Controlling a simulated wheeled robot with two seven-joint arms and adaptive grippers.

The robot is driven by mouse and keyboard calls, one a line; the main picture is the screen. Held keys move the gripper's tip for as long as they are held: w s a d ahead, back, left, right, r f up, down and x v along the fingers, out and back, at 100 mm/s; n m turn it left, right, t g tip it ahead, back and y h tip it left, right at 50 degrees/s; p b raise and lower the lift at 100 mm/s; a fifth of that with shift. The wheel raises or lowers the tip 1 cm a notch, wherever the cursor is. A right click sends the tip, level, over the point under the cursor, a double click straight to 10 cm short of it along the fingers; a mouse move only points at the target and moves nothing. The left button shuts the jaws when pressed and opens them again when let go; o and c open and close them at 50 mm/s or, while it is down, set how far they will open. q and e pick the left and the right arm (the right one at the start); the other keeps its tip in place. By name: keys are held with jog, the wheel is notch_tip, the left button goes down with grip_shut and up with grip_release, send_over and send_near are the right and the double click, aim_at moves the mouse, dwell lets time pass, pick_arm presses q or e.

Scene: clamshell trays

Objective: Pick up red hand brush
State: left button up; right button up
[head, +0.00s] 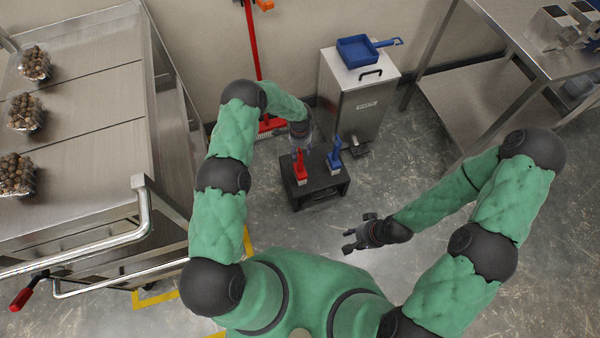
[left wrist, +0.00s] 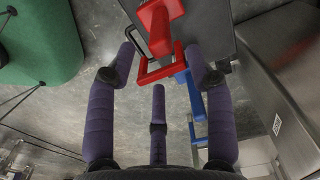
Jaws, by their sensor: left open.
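The red hand brush (head: 300,165) stands upright at the left of a small black stand (head: 318,185). In the left wrist view the red brush (left wrist: 158,32) shows at the top, with its looped end between the spread fingertips. My left gripper (head: 299,148) is open at the top of the red brush in the head view; I cannot tell whether a finger touches it. The left fingers (left wrist: 163,62) also show in the left wrist view. My right gripper (head: 356,238) hangs apart from the stand, its fingers spread and empty.
A blue hand brush (head: 335,156) stands on the same stand, close at the right. Behind is a steel bin (head: 352,105) with a blue dustpan (head: 358,50) on top. A steel cart (head: 90,130) is at left, a steel table (head: 500,40) at right.

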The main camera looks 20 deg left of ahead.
aim_at(300, 158)
pick_arm(q)
notch_tip(300, 158, down, 8)
jog(key=b, duration=0.2)
jog(key=shift+r+b, duration=0.25)
jog(key=shift+b, duration=0.15)
jog(key=shift+c, duration=0.3)
grip_shut()
